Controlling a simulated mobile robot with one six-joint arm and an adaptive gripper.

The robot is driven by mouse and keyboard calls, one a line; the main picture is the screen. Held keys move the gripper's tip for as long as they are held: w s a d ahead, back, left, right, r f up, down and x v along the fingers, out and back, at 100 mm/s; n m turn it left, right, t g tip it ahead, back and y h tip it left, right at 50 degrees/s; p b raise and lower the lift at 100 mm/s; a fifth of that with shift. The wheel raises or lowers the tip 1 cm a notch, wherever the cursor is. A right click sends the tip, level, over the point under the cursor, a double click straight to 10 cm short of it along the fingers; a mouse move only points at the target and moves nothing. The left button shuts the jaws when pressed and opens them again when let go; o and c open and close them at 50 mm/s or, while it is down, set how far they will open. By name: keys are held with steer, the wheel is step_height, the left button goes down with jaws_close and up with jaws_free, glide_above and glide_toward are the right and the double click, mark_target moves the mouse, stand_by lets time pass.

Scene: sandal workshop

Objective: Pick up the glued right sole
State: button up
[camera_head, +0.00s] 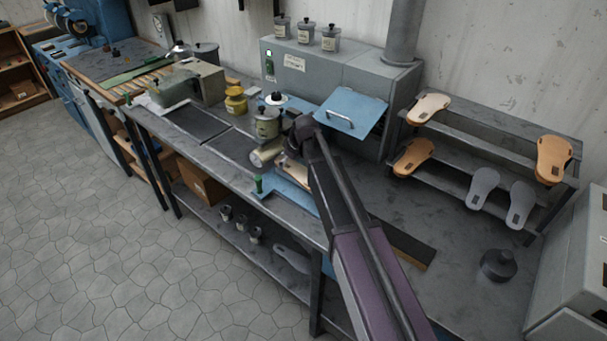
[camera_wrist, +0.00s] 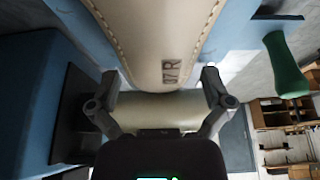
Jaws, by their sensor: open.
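In the head view only a small tan part of the sole (camera_head: 291,171) shows beside my arm, over a blue plate (camera_head: 290,191). Glue on the sole is not discernible.
A cream cylinder (camera_wrist: 158,110) lies close by, and a green-handled tool (camera_wrist: 284,62) stands at the right. A metal pot (camera_head: 266,123) and an open blue hatch (camera_head: 350,110) are near my arm. A rack (camera_head: 480,130) holds several soles at the right.

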steer(key=c, duration=1.1)
steer(key=shift+o, duration=0.2)
steer(key=shift+r, duration=0.1)
steer(key=s, duration=1.2)
steer(key=s+d, duration=0.1)
steer(key=s, duration=0.5)
